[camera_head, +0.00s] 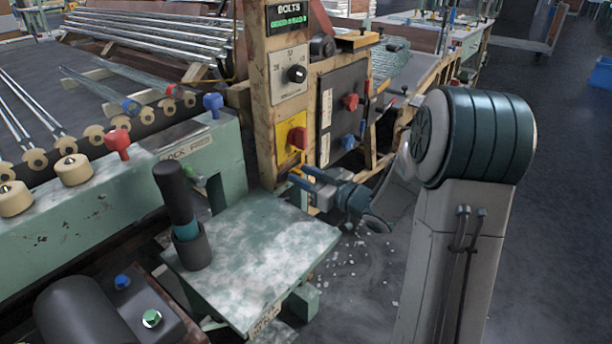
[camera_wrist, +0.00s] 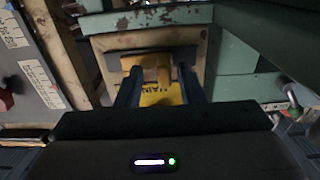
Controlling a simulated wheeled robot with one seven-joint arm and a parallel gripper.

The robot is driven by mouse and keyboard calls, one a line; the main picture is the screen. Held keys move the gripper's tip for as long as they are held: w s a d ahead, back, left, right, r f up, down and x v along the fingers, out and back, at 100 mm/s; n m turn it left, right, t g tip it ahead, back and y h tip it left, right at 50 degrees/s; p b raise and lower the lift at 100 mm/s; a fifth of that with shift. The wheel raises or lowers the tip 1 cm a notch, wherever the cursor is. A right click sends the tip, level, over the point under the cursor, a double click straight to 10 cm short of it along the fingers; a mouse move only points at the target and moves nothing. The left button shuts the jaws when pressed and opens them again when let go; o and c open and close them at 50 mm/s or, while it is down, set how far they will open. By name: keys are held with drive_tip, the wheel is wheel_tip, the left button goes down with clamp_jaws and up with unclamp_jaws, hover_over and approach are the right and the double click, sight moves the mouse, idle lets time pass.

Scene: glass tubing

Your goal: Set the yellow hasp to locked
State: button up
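The yellow hasp (camera_wrist: 155,69) shows in the wrist view as an orange-yellow piece with a narrow tab, in front of a tan panel. A yellow plate lettered MAIN (camera_wrist: 158,95) lies just below it in that view. My gripper (camera_wrist: 160,73) is open, with one dark finger on each side of the tab and gaps visible between. I cannot tell whether either finger touches it. In the head view, my gripper (camera_head: 297,178) points left at the lower part of the tan control post, and hides the spot in front of its fingers. The hasp's exact setting cannot be read.
The control post (camera_head: 263,100) carries a yellow plate with a red handle (camera_head: 298,138), a grey dial panel (camera_head: 289,74) and a dark panel with a red knob (camera_head: 351,102).

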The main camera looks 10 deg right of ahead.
drive_tip(key=p+v, duration=0.2)
drive_tip(key=v, duration=1.2)
drive_tip(key=shift+p, duration=0.3)
drive_tip(key=shift+w, duration=0.1)
